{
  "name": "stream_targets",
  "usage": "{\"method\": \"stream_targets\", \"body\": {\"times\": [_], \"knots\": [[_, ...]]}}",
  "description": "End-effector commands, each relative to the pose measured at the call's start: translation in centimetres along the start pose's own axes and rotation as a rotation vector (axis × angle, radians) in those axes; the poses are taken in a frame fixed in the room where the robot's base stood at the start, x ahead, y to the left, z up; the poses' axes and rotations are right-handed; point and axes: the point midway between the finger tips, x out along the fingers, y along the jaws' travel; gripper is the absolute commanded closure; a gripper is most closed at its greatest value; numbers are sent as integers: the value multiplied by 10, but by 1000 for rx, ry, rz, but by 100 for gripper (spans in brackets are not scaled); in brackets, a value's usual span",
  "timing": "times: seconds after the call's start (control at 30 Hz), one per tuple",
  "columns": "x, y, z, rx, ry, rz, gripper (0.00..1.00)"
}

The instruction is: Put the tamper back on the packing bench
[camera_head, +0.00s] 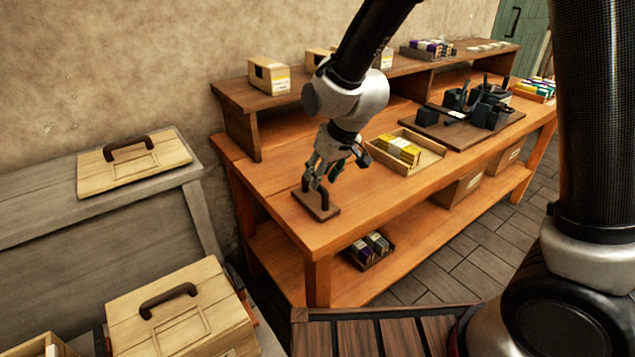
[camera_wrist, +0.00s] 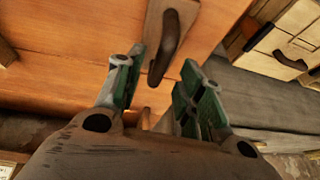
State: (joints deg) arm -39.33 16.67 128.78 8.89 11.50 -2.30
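The tamper (camera_head: 324,210), a flat brown wooden plate with a dark curved handle, rests on the near left corner of the orange wooden packing bench (camera_head: 365,203). In the wrist view the tamper (camera_wrist: 170,30) shows at top centre, its handle reaching down between the two fingers in the picture. My gripper (camera_head: 324,178) is just above the tamper, pointing down. In the wrist view my gripper (camera_wrist: 163,57) has its green-padded fingers apart, with a gap between them and the handle. I cannot tell whether the fingertips are level with the handle.
A tray of yellow boxes (camera_head: 399,150) and a dark board with black blocks (camera_head: 456,132) lie farther right on the bench. A raised shelf (camera_head: 300,92) runs along its back. Bench surface right of the tamper is clear.

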Motion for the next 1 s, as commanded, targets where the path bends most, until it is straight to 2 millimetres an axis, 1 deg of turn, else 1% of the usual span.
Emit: {"method": "stream_targets", "body": {"times": [0.03,0.1,0.2,0.3,0.43,0.67,0.77,0.87,0.9,0.97,1.0], "knots": [[-13,0,-1,1,5,-1,62],[-29,0,-1,-1,6,0,62],[-48,0,-1,1,4,0,62],[-63,0,-1,0,3,0,62],[-72,0,0,0,0,0,62],[-77,2,1,4,0,2,62],[-96,20,7,34,5,16,62],[-138,56,28,102,13,50,62],[-161,74,42,138,18,70,62],[-194,98,69,197,19,102,62],[-216,112,90,238,18,125,62]]}}
